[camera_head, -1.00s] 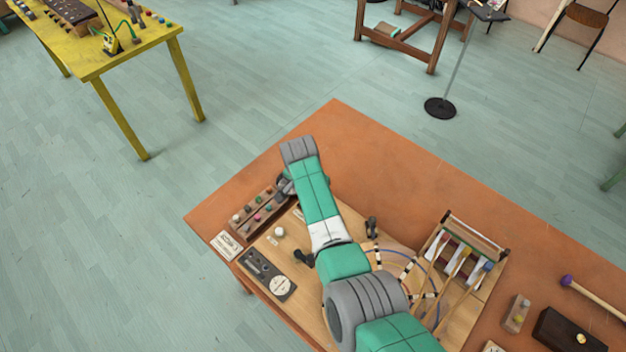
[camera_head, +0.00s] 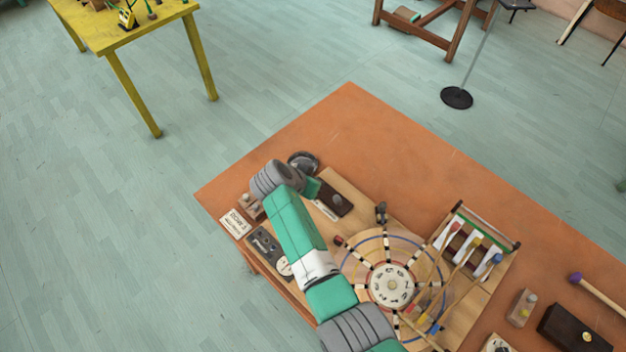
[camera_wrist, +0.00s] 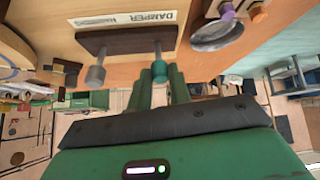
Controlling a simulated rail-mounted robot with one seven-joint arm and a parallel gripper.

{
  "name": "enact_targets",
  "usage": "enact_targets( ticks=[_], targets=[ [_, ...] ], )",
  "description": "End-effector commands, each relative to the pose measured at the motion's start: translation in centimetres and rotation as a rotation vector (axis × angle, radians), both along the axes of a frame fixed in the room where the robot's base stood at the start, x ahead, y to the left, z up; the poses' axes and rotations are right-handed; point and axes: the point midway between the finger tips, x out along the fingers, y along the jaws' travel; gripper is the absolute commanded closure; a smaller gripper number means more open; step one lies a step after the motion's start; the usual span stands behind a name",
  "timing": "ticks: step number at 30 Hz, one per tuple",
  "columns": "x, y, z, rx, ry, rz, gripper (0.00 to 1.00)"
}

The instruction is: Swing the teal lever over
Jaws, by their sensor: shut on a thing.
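The teal lever (camera_wrist: 160,70) stands out from a dark plate (camera_wrist: 127,40) labelled DAMPER in the wrist view. My gripper (camera_wrist: 160,84) is shut on the lever, with one finger on each side of its tip. A grey peg (camera_wrist: 96,74) stands on the same plate, left of the lever and apart from my fingers. In the head view the dark plate (camera_head: 334,198) shows beside my wrist; my arm hides the lever and my fingertips there.
A round dial (camera_head: 391,286) with spokes fills the middle of the wooden board. A rack with mallets (camera_head: 472,247) stands to its right. A round grey-rimmed thing (camera_wrist: 216,34) lies right of the plate. The orange table's far part (camera_head: 370,125) is clear.

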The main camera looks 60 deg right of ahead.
Motion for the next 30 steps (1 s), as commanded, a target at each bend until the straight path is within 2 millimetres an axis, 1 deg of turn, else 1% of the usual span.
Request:
enact_targets(
  ticks=[9,10,12,13,20,22,24,30],
  targets=[
    [0.0,0.1,-0.1,0.0,0.001,0.002,1.0],
    [0.0,0.1,-0.1,0.0,0.001,0.002,0.77],
    [0.0,0.0,-0.1,0.0,0.001,0.002,0.63],
    [0.0,0.1,-0.1,0.0,0.001,0.002,0.59],
    [0.0,0.0,-0.1,0.0,0.001,0.001,0.59],
    [0.1,0.2,0.3,0.0,0.0,0.001,0.59],
    [0.2,0.8,1.2,-0.001,-0.002,0.002,0.59],
    [0.7,3.5,4.4,-0.001,-0.002,0.003,0.59]
  ],
)
